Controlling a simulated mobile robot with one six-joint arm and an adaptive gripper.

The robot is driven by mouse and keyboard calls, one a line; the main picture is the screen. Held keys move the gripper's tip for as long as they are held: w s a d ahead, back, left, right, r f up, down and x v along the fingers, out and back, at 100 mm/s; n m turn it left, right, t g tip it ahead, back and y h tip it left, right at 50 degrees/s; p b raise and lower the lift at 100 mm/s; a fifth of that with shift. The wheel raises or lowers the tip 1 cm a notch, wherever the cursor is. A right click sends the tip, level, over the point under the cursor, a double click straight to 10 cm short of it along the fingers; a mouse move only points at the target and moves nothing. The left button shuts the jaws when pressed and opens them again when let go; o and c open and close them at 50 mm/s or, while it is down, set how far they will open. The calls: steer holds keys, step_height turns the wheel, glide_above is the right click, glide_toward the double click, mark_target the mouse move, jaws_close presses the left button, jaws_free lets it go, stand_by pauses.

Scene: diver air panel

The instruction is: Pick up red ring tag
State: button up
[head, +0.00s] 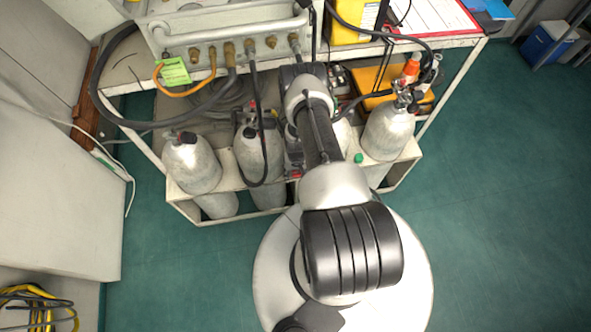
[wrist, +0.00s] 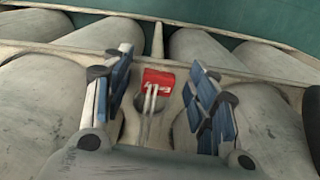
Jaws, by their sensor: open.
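The red ring tag (wrist: 159,78) shows in the wrist view as a small red piece with pale, thin prongs or strips in front of it. It lies between the cylinders, by the pale rack rail. My gripper (wrist: 160,62) is open, its blue-padded fingers to the left and right of the tag, with a visible gap on each side. No contact shows. In the head view my arm hides most of the gripper; a small red patch (head: 296,174) shows beside the arm, and I cannot tell whether it is the tag.
Grey cylinders stand in the white rack on both sides, one at left (head: 192,163) and one at right (head: 388,130). A black hose (head: 254,120) hangs down over the middle cylinder (head: 257,152). The valve panel (head: 228,45) is behind. Green floor (head: 500,200) is clear at right.

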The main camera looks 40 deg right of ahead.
steer(key=shift+r, duration=0.1)
steer(key=c, duration=1.1)
steer(key=shift+o, duration=0.2)
steer(key=shift+r, duration=0.1)
step_height(320, 180, up, 20)
steer(key=p, duration=0.7)
